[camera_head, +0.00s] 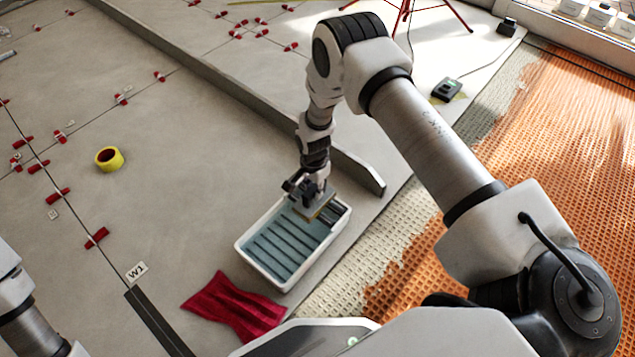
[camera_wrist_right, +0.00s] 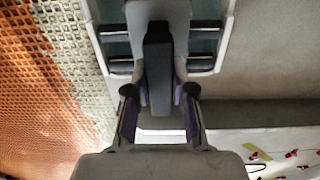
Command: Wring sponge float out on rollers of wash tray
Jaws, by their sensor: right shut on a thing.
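The wash tray (camera_head: 257,269) is a white rectangular tub with bluish water and dark ribs or rollers. It stands on the grey tiled floor. My right gripper (camera_head: 311,187) is over its far right end, shut on the sponge float (camera_head: 319,206). In the right wrist view, the fingers (camera_wrist_right: 160,105) close on the float's dark handle (camera_wrist_right: 158,65), with its pale plate (camera_wrist_right: 160,12) beyond. Dark rollers (camera_wrist_right: 117,66) show on both sides of the float. Whether the sponge touches them is hidden. Only part of my left arm shows at the lower left; its gripper is out of view.
A crumpled red cloth (camera_head: 235,307) lies by the tray's near left side. A low grey ledge (camera_head: 265,108) runs behind the tray. Orange matting (camera_head: 560,130) covers the right.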

